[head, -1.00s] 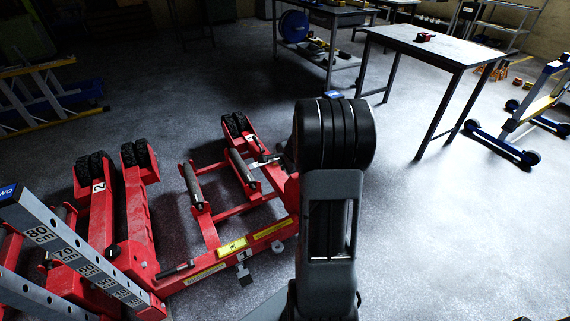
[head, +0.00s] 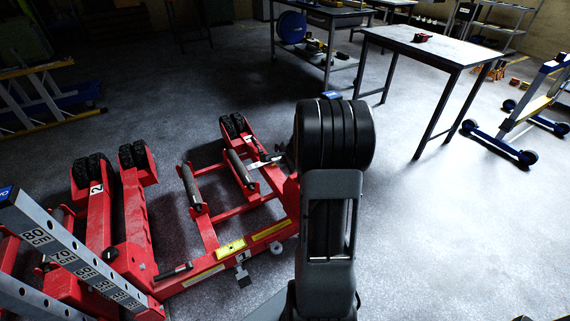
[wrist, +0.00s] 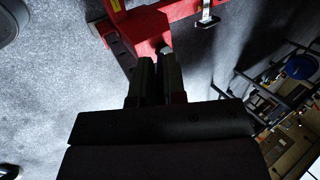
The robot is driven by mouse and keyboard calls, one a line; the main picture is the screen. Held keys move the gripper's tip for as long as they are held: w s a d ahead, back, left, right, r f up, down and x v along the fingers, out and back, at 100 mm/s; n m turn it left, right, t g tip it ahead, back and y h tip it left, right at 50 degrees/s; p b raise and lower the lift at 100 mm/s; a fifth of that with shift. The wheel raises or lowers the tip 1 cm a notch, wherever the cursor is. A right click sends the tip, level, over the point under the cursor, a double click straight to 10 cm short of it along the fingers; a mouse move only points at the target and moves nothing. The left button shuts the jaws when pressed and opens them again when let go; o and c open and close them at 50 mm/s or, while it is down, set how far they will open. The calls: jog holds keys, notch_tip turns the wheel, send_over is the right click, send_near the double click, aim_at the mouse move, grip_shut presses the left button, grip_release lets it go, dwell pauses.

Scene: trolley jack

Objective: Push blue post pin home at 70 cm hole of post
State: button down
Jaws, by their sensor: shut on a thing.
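The grey post (head: 70,255) with hole marks in centimetres slants through the lower left of the head view. Its 80 and 70 cm marks are readable. I cannot make out the blue post pin in either view. In the wrist view my gripper (wrist: 156,65) has its two fingers close together around something dark, with a small grey end (wrist: 165,49) showing just beyond the tips. A red jack part lies behind the tips. In the head view my own arm hides the gripper, which is well to the right of the post.
The red trolley jack (head: 214,236) with rollers and black wheels fills the floor at left. A table (head: 430,48) stands at the back right, a blue-wheeled frame (head: 500,147) at far right, and a yellow ladder (head: 40,95) at far left.

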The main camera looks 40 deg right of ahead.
jog(key=shift+s+d+b, duration=0.1)
jog(key=shift+s+d, duration=0.05)
jog(key=shift+d, duration=1.05)
jog(key=shift+s+d+b, duration=0.1)
jog(key=shift+s+d, duration=0.1)
jog(key=shift+d, duration=1)
jog(key=shift+s+d+b, duration=0.1)
jog(key=shift+s+d, duration=0.05)
jog(key=shift+d, duration=1.05)
jog(key=c, duration=1.1)
grip_release()
jog(key=p+v, duration=0.3)
jog(key=v, duration=1)
jog(key=shift+s+r, duration=0.25)
jog(key=shift+r, duration=0.05)
jog(key=s+a+r+n+p, duration=0.3)
jog(key=a+r+n+p, duration=0.3)
jog(key=a, duration=0.4)
jog(key=s+a+r+n+g+p, duration=0.1)
jog(key=s+a+r+n+p, duration=0.2)
jog(key=a+r+n+p, duration=0.3)
jog(key=s+a+r+n+g+p, duration=0.1)
jog(key=s+a+r+n+p, duration=0.2)
jog(key=a, duration=1.2)
notch_tip(320, 180, up, 4)
jog(key=n+p, duration=0.2)
jog(key=n, duration=0.2)
jog(key=shift+a+p, duration=0.35)
jog(key=shift+p, duration=0.05)
